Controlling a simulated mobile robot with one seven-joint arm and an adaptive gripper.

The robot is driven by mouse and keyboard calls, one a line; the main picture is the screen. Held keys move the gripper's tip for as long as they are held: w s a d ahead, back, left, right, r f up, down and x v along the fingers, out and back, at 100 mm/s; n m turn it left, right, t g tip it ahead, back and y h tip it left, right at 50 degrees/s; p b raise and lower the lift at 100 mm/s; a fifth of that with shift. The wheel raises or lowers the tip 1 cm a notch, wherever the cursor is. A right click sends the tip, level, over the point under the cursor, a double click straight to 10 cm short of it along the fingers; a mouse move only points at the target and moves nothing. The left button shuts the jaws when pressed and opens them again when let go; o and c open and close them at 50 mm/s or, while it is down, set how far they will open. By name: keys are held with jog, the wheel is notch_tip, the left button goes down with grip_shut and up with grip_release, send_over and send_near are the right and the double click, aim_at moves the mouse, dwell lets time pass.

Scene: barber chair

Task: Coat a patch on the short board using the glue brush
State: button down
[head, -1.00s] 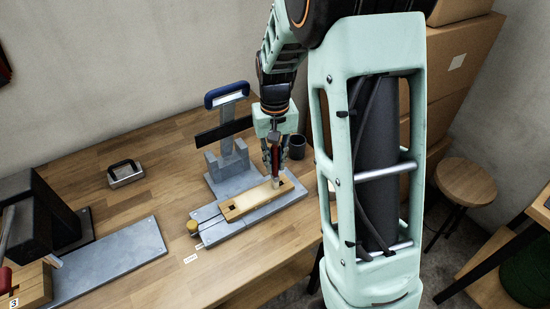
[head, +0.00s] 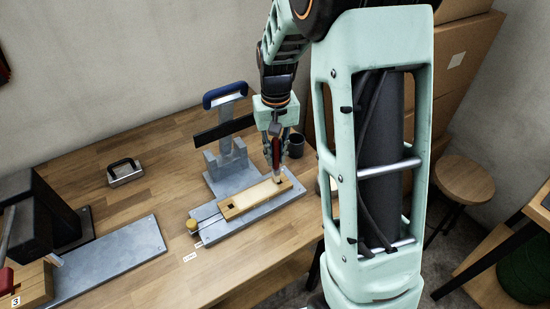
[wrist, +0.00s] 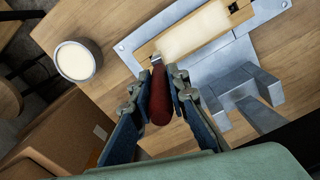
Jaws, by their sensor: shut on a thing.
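The short board (head: 234,207) is a pale wooden bar lying on a grey metal fixture (head: 235,228). A cream patch (head: 258,194) covers much of its top, and it also shows in the wrist view (wrist: 195,32). A dark hole shows near one end. My gripper (head: 276,155) is shut on the red handle of the glue brush (wrist: 160,100), held above the board's right end in the head view. The brush tip (head: 279,179) is at the board's top; I cannot tell whether it touches. The glue pot (head: 297,145) stands behind; the wrist view shows cream glue (wrist: 74,60) in it.
The fixture's upright with a blue handle (head: 225,95) stands just behind the board. A metal block with a black handle (head: 125,172) and a dark machine on a grey plate (head: 110,262) are on the left. Boxes (head: 465,65) stand right of the table.

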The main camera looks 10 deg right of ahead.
aim_at(275, 140)
jog(key=shift+s+a+r+p, duration=0.15)
jog(key=shift+r+p, duration=0.15)
jog(key=shift+r, duration=0.25)
jog(key=shift+a+r+p, duration=0.1)
jog(key=shift+r+p, duration=0.15)
jog(key=shift+r, duration=0.25)
jog(key=shift+r+p, duration=1.4)
jog(key=shift+r, duration=0.6)
jog(key=shift+d+f, duration=0.1)
